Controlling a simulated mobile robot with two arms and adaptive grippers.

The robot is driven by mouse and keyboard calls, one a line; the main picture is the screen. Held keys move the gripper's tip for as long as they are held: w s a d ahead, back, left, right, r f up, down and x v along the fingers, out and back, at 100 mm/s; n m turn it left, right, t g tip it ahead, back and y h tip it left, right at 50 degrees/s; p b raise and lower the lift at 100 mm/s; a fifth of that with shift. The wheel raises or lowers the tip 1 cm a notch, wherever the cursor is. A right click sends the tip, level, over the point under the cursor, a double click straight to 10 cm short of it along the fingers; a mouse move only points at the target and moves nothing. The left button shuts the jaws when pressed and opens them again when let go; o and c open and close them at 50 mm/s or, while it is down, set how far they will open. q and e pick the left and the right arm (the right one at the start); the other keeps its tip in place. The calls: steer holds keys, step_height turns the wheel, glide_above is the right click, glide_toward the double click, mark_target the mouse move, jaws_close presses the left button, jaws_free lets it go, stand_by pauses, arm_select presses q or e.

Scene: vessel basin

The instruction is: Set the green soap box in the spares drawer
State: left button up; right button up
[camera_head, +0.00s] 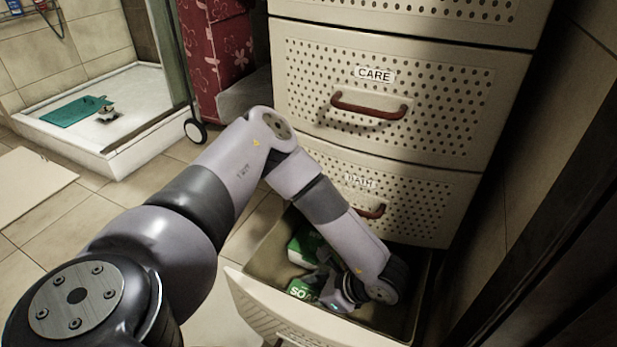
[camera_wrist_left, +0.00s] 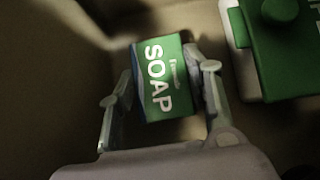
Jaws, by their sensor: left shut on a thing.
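The green soap box (camera_wrist_left: 158,78), with white SOAP lettering, is between the two fingers of my left gripper (camera_wrist_left: 162,100) in the left wrist view. The fingers are shut on its sides. In the head view the soap box (camera_head: 303,290) shows inside the open bottom drawer (camera_head: 250,300), with my left gripper (camera_head: 335,292) reaching down to it. The drawer's label is not visible. Whether the box touches the drawer floor I cannot tell. My right gripper is not in view.
A green and white container (camera_head: 303,250) lies in the drawer beside the soap box; it also shows in the left wrist view (camera_wrist_left: 280,50). The CARE drawer (camera_head: 440,105) and BATH drawer (camera_head: 420,205) above are closed. A shower tray (camera_head: 110,140) stands at the back left.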

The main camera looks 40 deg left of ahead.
arm_select(q)
steer(key=shift+f, duration=0.2)
steer(key=o, duration=1.4)
steer(key=shift+d, duration=0.1)
steer(key=v, duration=1.2)
